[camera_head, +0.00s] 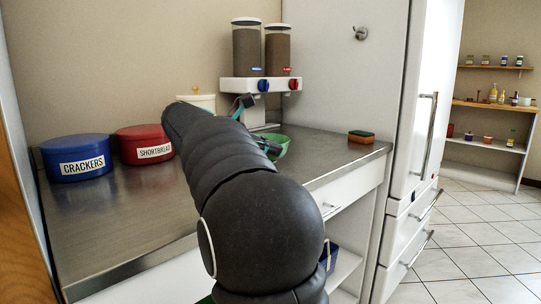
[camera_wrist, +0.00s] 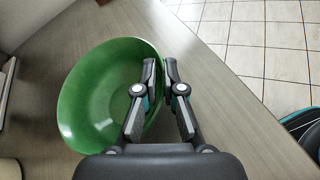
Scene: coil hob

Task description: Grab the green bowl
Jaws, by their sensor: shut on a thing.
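The green bowl (camera_wrist: 90,97) is upright in the wrist view, and its wide open mouth shows. Its right wall is between the two fingers of my gripper (camera_wrist: 160,66), which is shut on it. In the head view the bowl (camera_head: 281,148) shows only in part, behind my dark arm. My gripper (camera_head: 268,147) is mostly hidden there. I cannot tell whether the bowl touches the counter.
The steel counter (camera_head: 325,148) holds a blue crackers tin (camera_head: 75,146), a red shortbread tin (camera_head: 146,133) and a sponge (camera_head: 361,137). A twin dispenser (camera_head: 260,84) hangs behind the bowl. A white fridge (camera_head: 408,150) stands at the right.

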